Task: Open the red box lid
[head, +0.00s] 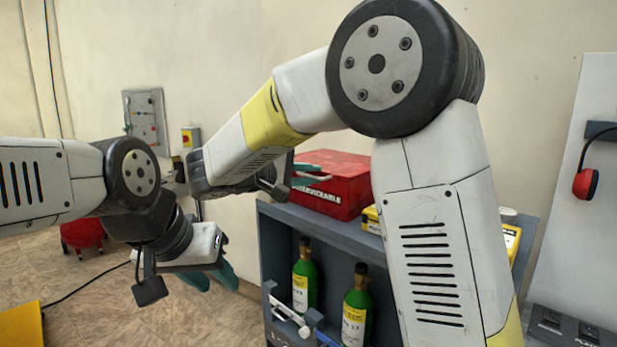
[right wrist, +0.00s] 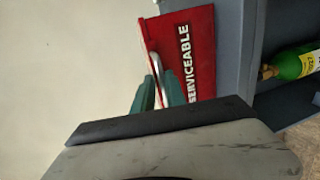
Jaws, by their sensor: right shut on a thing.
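The red box (head: 335,192) stands on top of the grey shelf unit, with white lettering on its front. Its lid (head: 345,162) looks down, though my arm covers part of it. In the right wrist view the red box (right wrist: 200,50) shows its "SERVICEABLE" face and a pale metal handle (right wrist: 157,68). My right gripper (right wrist: 158,92) is shut on the handle, its green fingers on either side. In the head view my right gripper (head: 308,177) is at the box's left front. My left gripper (head: 213,278) hangs left of the shelf, empty, its green fingers apart.
The grey shelf unit (head: 265,240) holds green bottles (head: 355,305) below the box. A yellow item (head: 371,219) sits beside the box, partly behind my right arm. Red earmuffs (head: 585,184) hang at right. Open floor lies below my left gripper.

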